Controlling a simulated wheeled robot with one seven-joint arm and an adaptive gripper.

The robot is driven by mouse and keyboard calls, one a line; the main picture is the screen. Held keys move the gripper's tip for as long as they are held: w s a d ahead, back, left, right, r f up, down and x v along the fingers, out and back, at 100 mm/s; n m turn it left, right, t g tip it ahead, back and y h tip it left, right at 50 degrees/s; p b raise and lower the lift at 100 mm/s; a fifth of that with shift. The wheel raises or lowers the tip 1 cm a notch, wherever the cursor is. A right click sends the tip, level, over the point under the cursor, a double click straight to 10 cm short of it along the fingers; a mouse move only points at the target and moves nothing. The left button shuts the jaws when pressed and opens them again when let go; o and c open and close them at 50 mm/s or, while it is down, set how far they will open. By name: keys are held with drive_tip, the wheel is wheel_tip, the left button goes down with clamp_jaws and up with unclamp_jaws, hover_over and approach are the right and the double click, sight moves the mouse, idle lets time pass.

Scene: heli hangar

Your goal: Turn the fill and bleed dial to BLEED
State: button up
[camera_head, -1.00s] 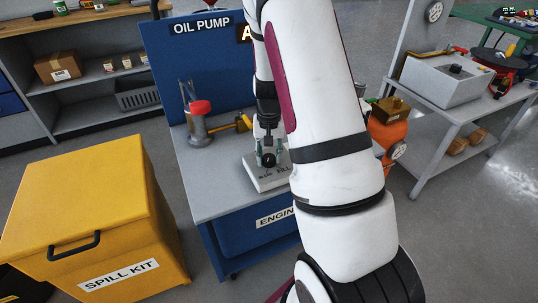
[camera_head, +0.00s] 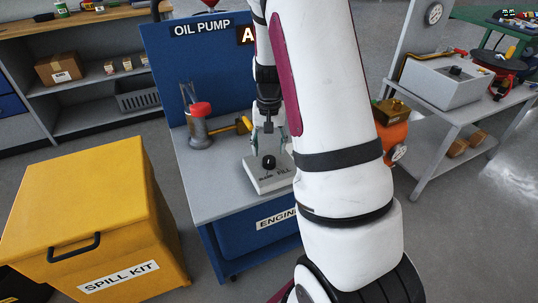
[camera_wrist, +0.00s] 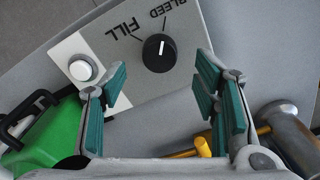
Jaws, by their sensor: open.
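The fill and bleed dial (camera_head: 268,162) is a black round knob on a light grey panel block (camera_head: 272,183) on the bench. In the wrist view the dial (camera_wrist: 159,52) shows a white pointer mark. The mark points up and slightly right, toward the BLEED line, away from the FILL line at its upper left. My gripper (camera_head: 267,148) is open and empty just behind and above the dial. In the wrist view its fingers (camera_wrist: 163,88) are spread wide, with the dial beyond them and clear of both pads.
A white button (camera_wrist: 83,68) sits beside the dial on the panel. A red-topped oil pump (camera_head: 200,122) with a yellow handle stands left on the bench. A green object (camera_wrist: 50,140) lies near one finger. A yellow spill kit box (camera_head: 95,200) stands at the left.

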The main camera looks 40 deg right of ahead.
sight(269, 159)
wheel_tip(269, 159, up, 7)
drive_tip(key=shift+r, duration=0.15)
idle(0.6)
